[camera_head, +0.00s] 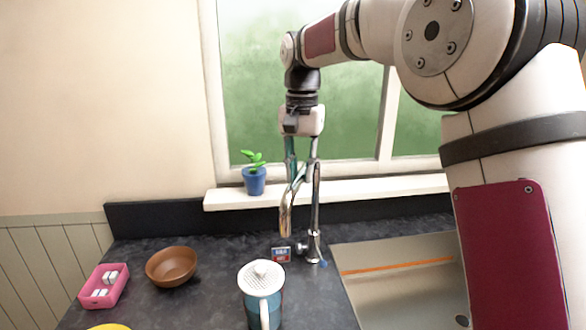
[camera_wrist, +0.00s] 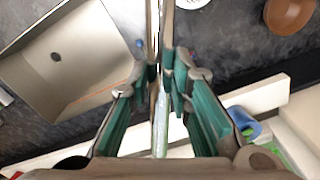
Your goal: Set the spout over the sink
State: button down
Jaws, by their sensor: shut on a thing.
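My gripper (camera_head: 301,175) points down from above and is shut on the upper part of the spout. In the wrist view, my gripper's green-padded fingers (camera_wrist: 163,72) close on the thin metal spout (camera_wrist: 166,30). The sink (camera_wrist: 75,60) lies left of it there. The exact contact is partly hidden by the fingers.
A brown bowl (camera_head: 172,266) and pink tray (camera_head: 104,286) sit left. A blue potted plant (camera_head: 254,180) stands on the windowsill (camera_head: 350,188).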

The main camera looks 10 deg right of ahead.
jog(key=s+d+n, duration=0.1)
jog(key=d+n, duration=0.6)
jog(key=d, duration=0.4)
jog(key=w+d+n+b, duration=0.3)
jog(key=w+d+n, duration=0.4)
jog(key=d+n, duration=0.2)
jog(key=shift+d, duration=0.55)
jog(key=shift+r+n, duration=0.15)
jog(key=shift+n, duration=0.15)
jog(key=c, duration=1.5)
grip_release()
jog(key=shift+w, duration=0.1)
jog(key=shift+o, duration=0.2)
notch_tip(320, 180, up, 7)
jog(key=shift+r, duration=0.15)
